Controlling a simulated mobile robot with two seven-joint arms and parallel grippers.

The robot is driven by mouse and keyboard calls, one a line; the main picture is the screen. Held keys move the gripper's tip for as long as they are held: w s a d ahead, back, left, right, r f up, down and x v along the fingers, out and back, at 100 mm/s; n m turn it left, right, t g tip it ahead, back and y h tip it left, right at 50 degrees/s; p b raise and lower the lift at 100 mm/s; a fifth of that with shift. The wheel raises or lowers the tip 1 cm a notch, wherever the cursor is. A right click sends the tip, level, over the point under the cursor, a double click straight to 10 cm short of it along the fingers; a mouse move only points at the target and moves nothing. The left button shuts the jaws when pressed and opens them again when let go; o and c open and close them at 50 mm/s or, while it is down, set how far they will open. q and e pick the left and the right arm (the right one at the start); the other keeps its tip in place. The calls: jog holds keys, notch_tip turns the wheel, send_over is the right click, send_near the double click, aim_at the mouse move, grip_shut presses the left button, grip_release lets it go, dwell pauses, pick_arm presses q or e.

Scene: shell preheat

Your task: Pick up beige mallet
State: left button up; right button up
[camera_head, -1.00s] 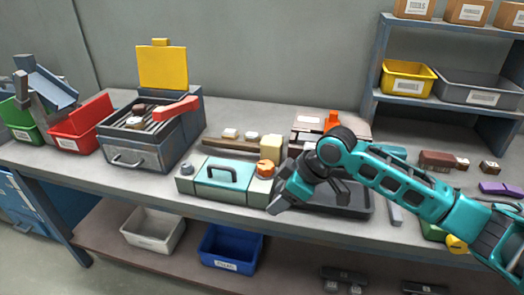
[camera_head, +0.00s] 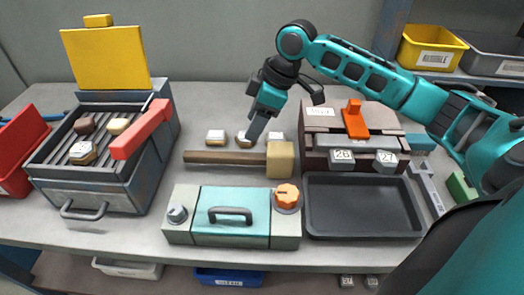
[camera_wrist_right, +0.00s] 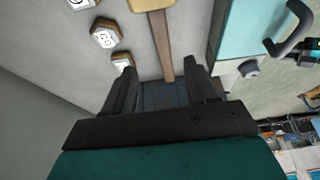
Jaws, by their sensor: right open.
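The beige mallet lies flat on the workbench in the head view, with its brown handle (camera_head: 225,158) to the left and its block-shaped beige head (camera_head: 281,160) to the right. My right gripper (camera_head: 262,118) is open and empty, above the bench behind the mallet. In the right wrist view the mallet's handle (camera_wrist_right: 163,48) runs down the picture toward the gap between my open fingers (camera_wrist_right: 161,78). The head (camera_wrist_right: 150,5) is cut off at the top edge there. My left gripper is not in view.
A teal box with a handle (camera_head: 231,226) and a dark tray (camera_head: 360,208) lie in front of the mallet. Small labelled blocks (camera_head: 215,137) sit just behind it. A grill with a yellow lid (camera_head: 105,58) stands left, an orange-handled press (camera_head: 355,121) right.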

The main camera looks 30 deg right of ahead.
aim_at(240, 154)
jog(key=x, duration=0.6)
jog(key=shift+s+b, duration=0.15)
jog(key=shift+b, duration=0.2)
jog(key=x, duration=0.5)
jog(key=shift+f+b, duration=0.15)
jog(key=shift+b, duration=0.2)
jog(key=shift+a+f, duration=0.1)
jog(key=shift+f, duration=0.3)
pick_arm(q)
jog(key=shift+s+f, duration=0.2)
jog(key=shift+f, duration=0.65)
pick_arm(e)
jog(key=shift+c, duration=0.2)
jog(key=c, duration=0.9)
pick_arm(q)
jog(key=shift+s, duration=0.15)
pick_arm(e)
grip_shut()
jog(key=shift+r, duration=0.1)
